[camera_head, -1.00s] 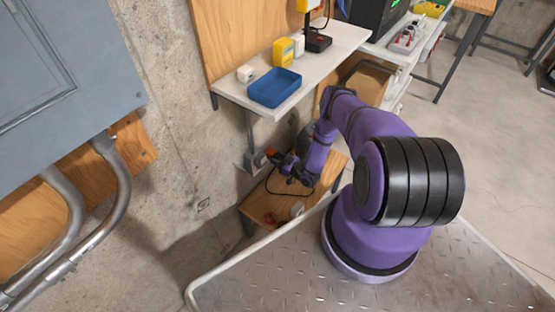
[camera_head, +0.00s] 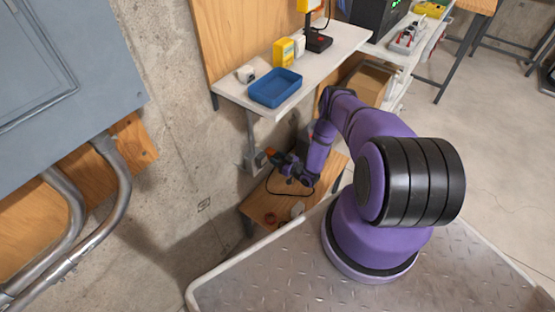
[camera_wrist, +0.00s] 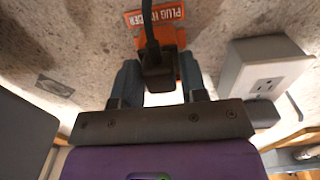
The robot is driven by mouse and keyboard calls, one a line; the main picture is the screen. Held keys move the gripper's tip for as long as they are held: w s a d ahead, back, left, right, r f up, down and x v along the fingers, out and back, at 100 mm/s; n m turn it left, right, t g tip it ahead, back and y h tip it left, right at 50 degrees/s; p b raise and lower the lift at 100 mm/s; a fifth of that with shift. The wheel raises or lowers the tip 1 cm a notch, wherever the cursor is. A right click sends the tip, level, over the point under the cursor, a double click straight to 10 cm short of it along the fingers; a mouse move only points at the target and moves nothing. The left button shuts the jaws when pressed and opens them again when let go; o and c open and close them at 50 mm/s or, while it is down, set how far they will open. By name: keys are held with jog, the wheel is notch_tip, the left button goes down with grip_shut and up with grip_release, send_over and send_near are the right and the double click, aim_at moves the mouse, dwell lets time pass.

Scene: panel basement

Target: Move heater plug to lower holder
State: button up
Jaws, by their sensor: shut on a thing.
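The black heater plug (camera_wrist: 160,72) is between the two blue-grey fingers of my gripper (camera_wrist: 158,82) in the wrist view, with its black cord running up from it. My gripper is shut on the plug. An orange plug holder (camera_wrist: 163,15) with white lettering is on the wall directly behind the plug. The plug overlaps the holder in this view, so I cannot tell whether it is seated in it. In the head view my gripper (camera_head: 284,164) is small, beside the wall below the white shelf, with orange showing at its tip.
A white wall outlet (camera_wrist: 266,84) is right of the plug in the wrist view. Above my gripper is a white shelf (camera_head: 330,50) bearing a blue tray (camera_head: 275,88) and a yellow box (camera_head: 283,52). A low wooden table (camera_head: 262,205) with a cord on it stands below.

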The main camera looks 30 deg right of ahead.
jog(key=o, duration=1.3)
jog(key=v, duration=1)
jog(key=shift+s+d, duration=0.1)
jog(key=shift+s, duration=0.25)
